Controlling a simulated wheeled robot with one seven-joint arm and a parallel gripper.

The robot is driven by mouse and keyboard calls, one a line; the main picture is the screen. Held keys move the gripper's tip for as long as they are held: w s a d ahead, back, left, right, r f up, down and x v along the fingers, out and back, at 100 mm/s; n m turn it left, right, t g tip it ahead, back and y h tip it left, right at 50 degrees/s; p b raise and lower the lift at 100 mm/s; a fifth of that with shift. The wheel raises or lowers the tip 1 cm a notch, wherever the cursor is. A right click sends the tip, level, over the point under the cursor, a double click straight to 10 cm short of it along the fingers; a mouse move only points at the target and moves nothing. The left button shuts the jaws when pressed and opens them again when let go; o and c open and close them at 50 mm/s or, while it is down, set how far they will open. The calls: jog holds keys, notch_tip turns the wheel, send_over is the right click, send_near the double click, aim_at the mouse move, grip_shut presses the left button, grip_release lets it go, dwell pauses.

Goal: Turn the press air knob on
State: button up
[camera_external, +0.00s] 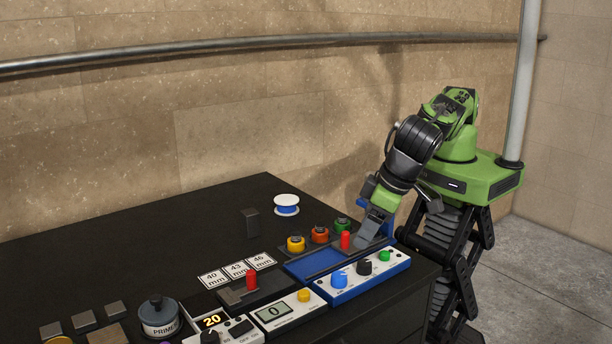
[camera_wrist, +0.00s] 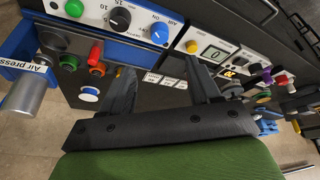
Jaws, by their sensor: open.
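The press air knob is a blue round knob (camera_external: 340,279) on a white-and-blue control panel (camera_external: 318,283) at the table's front edge. In the wrist view the blue knob (camera_wrist: 160,34) is at the top, beside printed AIR and ON marks; which way it is set I cannot tell. A black dial (camera_external: 364,267) and a green button (camera_external: 384,256) share the panel. My gripper (camera_external: 368,236) is above the blue press base, behind and right of the knob, apart from it. In the wrist view my gripper (camera_wrist: 163,68) has its two fingers spread, with nothing held between them.
A red-handled lever (camera_external: 345,240) stands close to my gripper. A cylinder labelled Air press (camera_wrist: 30,92) is at the wrist view's left. A counter box (camera_external: 287,309) adjoins the panel. The table's back left is mostly clear.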

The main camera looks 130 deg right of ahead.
jog(key=p+v, duration=0.1)
jog(key=v, duration=0.2)
jog(key=shift+p, duration=0.35)
jog(key=shift+d+f, duration=0.1)
jog(key=n+y+b, duration=0.4)
jog(key=n+b, duration=0.3)
jog(key=n, duration=0.1)
send_over(339, 275)
jog(key=s+d, duration=0.1)
jog(key=d, duration=0.2)
jog(key=f, duration=0.1)
jog(key=s+n+t+y+b, duration=0.25)
jog(key=s+n, duration=0.25)
jog(key=n, duration=0.5)
jog(key=x, duration=1.4)
jog(key=shift+f, duration=0.4)
